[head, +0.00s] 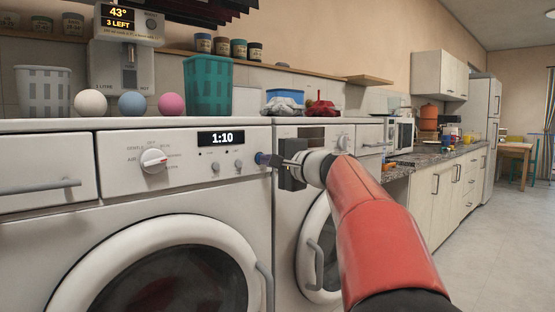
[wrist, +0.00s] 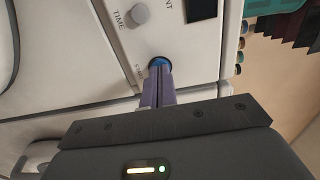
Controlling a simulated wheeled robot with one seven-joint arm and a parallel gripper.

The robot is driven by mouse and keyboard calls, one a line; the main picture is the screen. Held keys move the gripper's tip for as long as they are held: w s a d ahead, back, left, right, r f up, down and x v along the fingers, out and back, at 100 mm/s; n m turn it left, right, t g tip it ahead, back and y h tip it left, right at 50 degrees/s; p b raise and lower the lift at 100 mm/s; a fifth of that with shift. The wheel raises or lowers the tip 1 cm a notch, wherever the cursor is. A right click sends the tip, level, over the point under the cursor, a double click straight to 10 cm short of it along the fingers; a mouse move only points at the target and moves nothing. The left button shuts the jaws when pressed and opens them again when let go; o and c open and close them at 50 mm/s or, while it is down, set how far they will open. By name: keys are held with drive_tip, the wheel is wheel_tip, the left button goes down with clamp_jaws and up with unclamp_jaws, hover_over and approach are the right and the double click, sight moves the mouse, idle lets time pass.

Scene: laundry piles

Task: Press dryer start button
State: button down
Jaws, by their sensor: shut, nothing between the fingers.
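The dryer (head: 200,200) fills the left of the head view, with a round door, a dial and a lit display (head: 221,138) reading 1:10. The blue round start button (head: 261,158) is at the right end of its panel. In the wrist view the blue button (wrist: 160,63) shows at the fingertips, partly covered by them. My gripper (head: 273,160) is shut and empty, its fingers pointing at the button. The tips are at or very near it; I cannot tell whether they touch or press it.
A second machine (head: 315,220) stands right of the dryer. On the top are a teal basket (head: 208,84), a grey basket (head: 44,90), and white, blue and pink balls (head: 171,104). A kitchen counter (head: 440,154) runs along the right; the floor (head: 500,235) there is clear.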

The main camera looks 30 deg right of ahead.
idle(0.3)
drive_tip(key=shift+w+a+r, duration=0.1)
drive_tip(key=shift+w+a, duration=0.05)
drive_tip(key=shift+w, duration=0.45)
drive_tip(key=shift+a, duration=0.1)
